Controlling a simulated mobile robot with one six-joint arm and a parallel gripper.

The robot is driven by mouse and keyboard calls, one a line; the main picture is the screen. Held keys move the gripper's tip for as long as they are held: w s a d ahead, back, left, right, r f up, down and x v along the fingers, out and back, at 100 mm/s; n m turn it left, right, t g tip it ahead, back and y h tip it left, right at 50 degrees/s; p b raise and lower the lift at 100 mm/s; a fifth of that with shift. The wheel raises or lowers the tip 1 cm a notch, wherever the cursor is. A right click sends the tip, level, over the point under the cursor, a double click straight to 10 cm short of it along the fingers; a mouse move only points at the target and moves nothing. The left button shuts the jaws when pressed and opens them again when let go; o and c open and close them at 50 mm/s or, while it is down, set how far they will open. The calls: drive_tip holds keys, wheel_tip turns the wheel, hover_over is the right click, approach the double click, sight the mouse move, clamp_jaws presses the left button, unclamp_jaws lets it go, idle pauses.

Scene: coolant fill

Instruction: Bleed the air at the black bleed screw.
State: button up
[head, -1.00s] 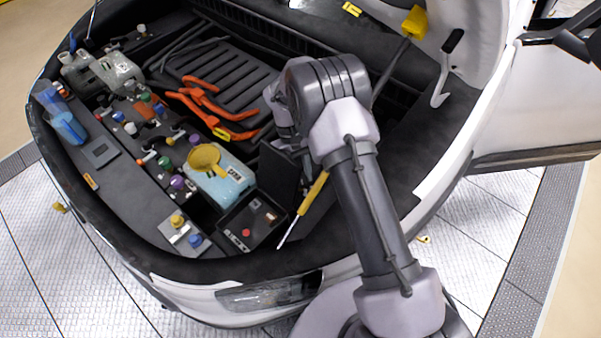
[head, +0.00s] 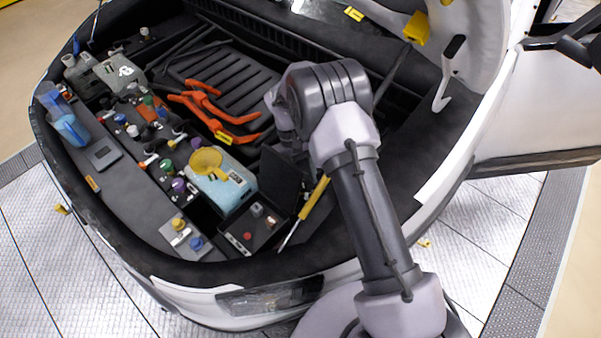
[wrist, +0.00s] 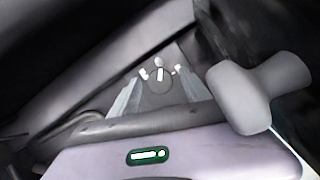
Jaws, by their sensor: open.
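I cannot pick out the black bleed screw in either view. Several small coloured caps and fittings stand in the left part of the engine bay (head: 135,170) in the head view, and a dark one does not stand out. My arm reaches over the right part of the bay, bent at its elbow. The fingers of my gripper are hidden behind the arm in the head view. The wrist view shows grey and lavender bodies and a small green-lit panel, but no jaws that I can make out. No contact with a fitting shows.
A yellow funnel (head: 206,163) sits on a light-blue container (head: 228,192). A black open box (head: 238,238) holds small parts. A yellow-handled screwdriver (head: 313,199) lies beside it. The raised hood edge is at upper right.

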drive_tip(key=p+v, duration=0.4)
drive_tip(key=v, duration=1.3)
drive_tip(key=shift+r, duration=0.15)
